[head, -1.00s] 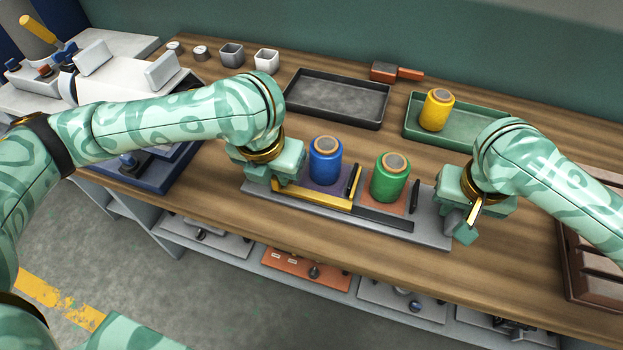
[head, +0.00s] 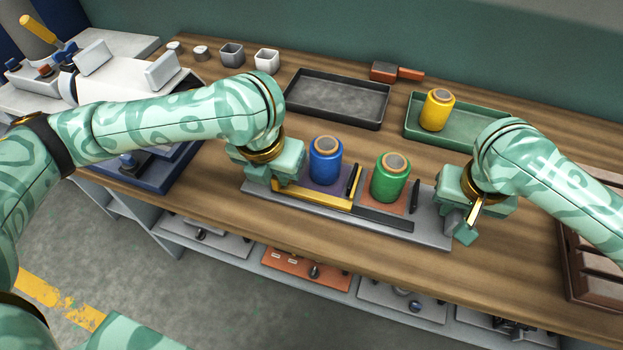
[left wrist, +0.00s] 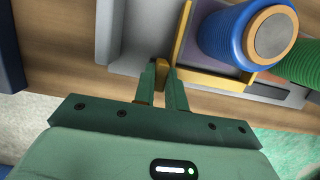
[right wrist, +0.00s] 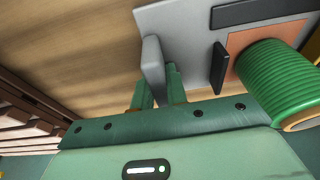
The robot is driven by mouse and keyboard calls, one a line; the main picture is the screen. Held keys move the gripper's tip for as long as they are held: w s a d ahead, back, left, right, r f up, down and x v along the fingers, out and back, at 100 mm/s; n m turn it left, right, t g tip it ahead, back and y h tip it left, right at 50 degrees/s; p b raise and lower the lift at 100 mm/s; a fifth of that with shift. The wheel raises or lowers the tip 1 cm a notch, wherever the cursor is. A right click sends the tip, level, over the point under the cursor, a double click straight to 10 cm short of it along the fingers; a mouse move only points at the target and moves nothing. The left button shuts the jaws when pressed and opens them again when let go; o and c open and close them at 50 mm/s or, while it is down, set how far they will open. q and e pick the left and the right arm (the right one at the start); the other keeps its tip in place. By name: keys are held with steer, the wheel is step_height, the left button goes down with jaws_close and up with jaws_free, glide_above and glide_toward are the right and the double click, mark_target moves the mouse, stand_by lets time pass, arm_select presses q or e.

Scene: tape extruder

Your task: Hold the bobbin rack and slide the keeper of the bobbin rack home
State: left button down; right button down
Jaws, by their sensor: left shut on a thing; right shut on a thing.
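The bobbin rack (head: 432,229) is a long grey base on the bench holding a blue bobbin (head: 326,161) and a green bobbin (head: 390,178). Its yellow keeper (head: 316,197) lies along the front, in front of the blue bobbin. A dark strip (head: 383,218) shows bare in front of the green one. My left gripper (head: 280,180) is shut on the keeper's yellow tab (left wrist: 161,70) at the rack's left end. My right gripper (head: 468,217) is shut on the grey upright plate (right wrist: 152,64) at the rack's right end. The fingers partly hide what they grip.
A black tray (head: 338,99) lies empty behind the rack. A green tray (head: 470,128) holds a yellow bobbin (head: 437,109). A brown slatted crate (head: 590,262) stands at the right, a machine (head: 120,80) at the left. Bare bench lies between the rack and the trays.

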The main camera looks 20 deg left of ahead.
mark_target(300, 188)
arm_select(q)
steer(key=shift+d, duration=2)
steer(key=c, duration=1.4)
jaws_free()
steer(key=shift+o, duration=0.2)
steer(key=v, duration=0.8)
steer(key=o, duration=0.6)
steer(key=shift+c, duration=0.2)
